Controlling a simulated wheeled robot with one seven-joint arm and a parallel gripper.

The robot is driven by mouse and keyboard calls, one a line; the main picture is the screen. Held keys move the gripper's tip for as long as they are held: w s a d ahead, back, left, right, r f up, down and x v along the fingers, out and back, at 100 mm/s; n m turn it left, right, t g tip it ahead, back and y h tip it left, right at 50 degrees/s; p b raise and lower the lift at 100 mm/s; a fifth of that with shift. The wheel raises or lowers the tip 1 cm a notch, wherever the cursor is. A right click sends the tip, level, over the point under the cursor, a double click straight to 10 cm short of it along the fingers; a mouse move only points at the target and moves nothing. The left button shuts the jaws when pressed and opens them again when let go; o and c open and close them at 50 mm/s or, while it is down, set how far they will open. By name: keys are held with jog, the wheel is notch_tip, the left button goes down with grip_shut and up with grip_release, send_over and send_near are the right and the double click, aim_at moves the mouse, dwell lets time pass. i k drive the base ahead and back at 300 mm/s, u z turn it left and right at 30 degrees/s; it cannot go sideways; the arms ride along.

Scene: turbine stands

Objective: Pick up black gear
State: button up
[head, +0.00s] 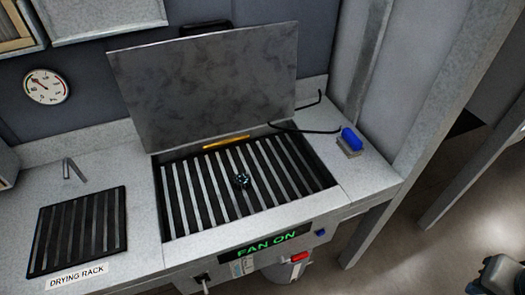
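A small round dark object, which looks like the black gear (241,181), lies on the slatted grate (205,190) of the open bench bay, near the middle of the slats. It is small in the picture, so its teeth are hard to make out. Nothing touches it from above. My gripper's fingers do not show in the head view. A grey mechanical part is cut off at the lower right corner, far from the gear, and I cannot tell what it is.
A grey lid (210,80) stands raised behind the grate. A drying rack (80,232) lies empty at left. A blue-handled brush (350,141) rests at right beside a black cable (305,130). A lit "FAN ON" sign (266,243) is on the front. A wall panel rises at right.

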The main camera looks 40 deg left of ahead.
aim_at(241, 182)
jog(key=u, duration=0.85)
jog(key=i, duration=0.9)
jog(key=u, duration=0.9)
